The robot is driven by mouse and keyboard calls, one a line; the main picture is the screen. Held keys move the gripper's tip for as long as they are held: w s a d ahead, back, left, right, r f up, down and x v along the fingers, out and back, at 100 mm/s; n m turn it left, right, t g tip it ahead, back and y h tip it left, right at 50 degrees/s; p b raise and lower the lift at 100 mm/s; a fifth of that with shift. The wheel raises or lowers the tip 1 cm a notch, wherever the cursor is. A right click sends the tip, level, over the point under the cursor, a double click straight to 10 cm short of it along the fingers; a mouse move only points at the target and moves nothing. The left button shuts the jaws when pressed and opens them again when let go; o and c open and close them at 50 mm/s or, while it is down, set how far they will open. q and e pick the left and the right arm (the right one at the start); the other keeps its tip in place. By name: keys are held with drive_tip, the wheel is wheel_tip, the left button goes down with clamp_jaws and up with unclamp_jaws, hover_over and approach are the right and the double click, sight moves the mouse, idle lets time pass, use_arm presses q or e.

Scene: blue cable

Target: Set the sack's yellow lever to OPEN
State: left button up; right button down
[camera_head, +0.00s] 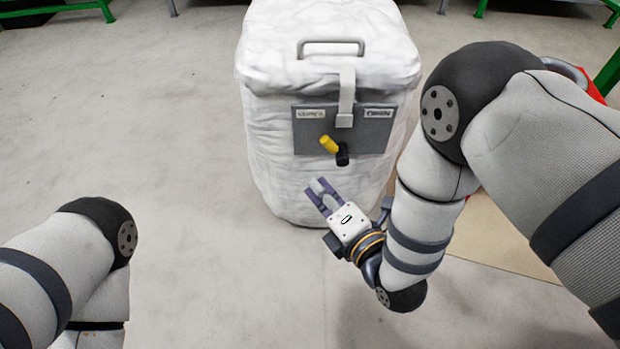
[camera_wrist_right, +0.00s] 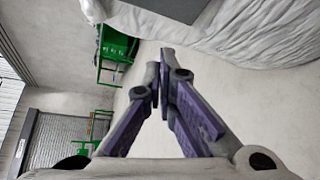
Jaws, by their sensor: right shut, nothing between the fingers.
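The white sack (camera_head: 325,75) stands upright on the floor in the head view. A grey panel (camera_head: 310,135) on its front carries two small labels, too blurred to read surely. The yellow lever (camera_head: 329,144) on the panel tilts up and left from its black pivot (camera_head: 343,156), towards the left label. My right gripper (camera_head: 319,187) is in front of the sack, below the lever and apart from it. It is shut and empty; its purple fingers meet at the tips in the right wrist view (camera_wrist_right: 165,65). My left gripper is out of view.
A strap with a buckle (camera_head: 346,100) hangs from the sack's lid over the panel, above the lever. A grey handle (camera_head: 331,47) is on top. Brown board (camera_head: 490,235) lies on the floor behind my right arm. The floor left of the sack is clear.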

sight(333, 145)
drive_tip(key=shift+w+r, duration=0.15)
drive_tip(key=shift+w, duration=0.1)
drive_tip(key=w+a+b, duration=0.1)
drive_tip(key=w+b, duration=0.2)
drive_tip(key=w, duration=0.6)
drive_tip(key=shift+w+f, duration=0.15)
drive_tip(key=shift+f, duration=0.1)
